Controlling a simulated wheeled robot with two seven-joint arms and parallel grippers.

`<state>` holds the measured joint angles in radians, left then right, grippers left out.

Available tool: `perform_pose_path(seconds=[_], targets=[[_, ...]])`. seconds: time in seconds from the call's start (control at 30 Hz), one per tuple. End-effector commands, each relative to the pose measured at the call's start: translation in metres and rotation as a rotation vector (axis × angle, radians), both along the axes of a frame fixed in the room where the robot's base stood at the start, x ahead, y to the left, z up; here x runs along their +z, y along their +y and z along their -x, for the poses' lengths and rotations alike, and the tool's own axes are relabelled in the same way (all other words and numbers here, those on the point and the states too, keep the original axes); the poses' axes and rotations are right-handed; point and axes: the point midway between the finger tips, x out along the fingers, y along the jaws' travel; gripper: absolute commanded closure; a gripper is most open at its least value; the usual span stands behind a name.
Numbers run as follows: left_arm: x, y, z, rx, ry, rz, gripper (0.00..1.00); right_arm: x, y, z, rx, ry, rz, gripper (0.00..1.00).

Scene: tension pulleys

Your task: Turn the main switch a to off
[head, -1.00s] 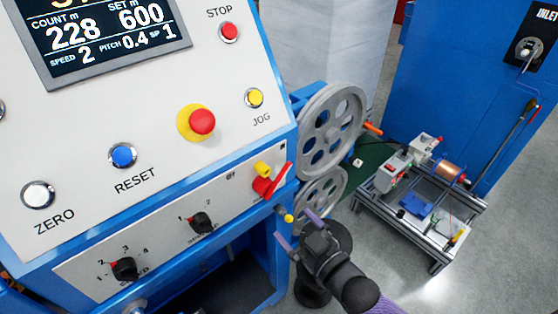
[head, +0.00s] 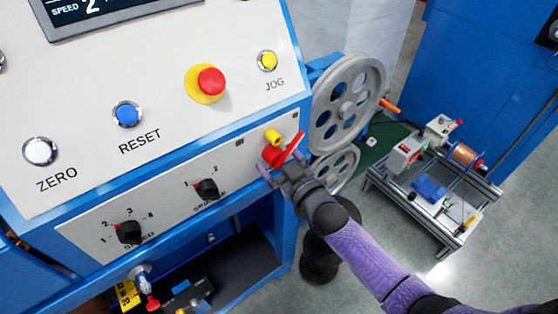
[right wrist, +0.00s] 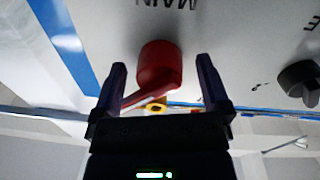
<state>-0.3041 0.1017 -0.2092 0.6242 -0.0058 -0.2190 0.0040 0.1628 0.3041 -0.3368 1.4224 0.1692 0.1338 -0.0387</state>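The main switch a (head: 273,157) is a red rotary switch with a lever handle, at the right end of the lower white panel. In the head view its lever tilts up to the right. In the right wrist view the red knob (right wrist: 160,66) sits below an upside-down "MAIN" label. My right gripper (head: 281,167) is open at the switch. Its two fingers (right wrist: 160,82) stand on either side of the knob, with visible gaps. The gripper hides part of the switch from the head. My left gripper is not in view.
A yellow part (head: 273,136) sits just above the switch. Black selector knobs (head: 207,188) are to its left on the panel. The red emergency button (head: 211,81) is above. Grey pulleys (head: 347,105) stand close on the right. A metal-framed bench (head: 440,225) stands farther right.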

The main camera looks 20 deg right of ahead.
Motion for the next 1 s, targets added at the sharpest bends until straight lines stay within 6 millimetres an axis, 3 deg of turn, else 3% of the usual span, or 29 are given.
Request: perform_pose_path(seconds=[0.03,0.07,0.43,1.0], targets=[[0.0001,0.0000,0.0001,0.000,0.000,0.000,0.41,0.0000,-0.0001,0.0001,0.000,0.000,0.000,0.13],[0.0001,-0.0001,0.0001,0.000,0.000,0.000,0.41,0.0000,-0.0002,0.0002,0.000,0.000,0.000,0.20],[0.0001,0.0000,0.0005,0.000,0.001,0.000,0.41,-0.0002,-0.0002,0.0003,0.000,0.000,0.000,0.98],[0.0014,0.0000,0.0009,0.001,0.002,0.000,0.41,-0.0002,-0.0005,0.0004,-0.001,-0.022,0.065,1.00]])
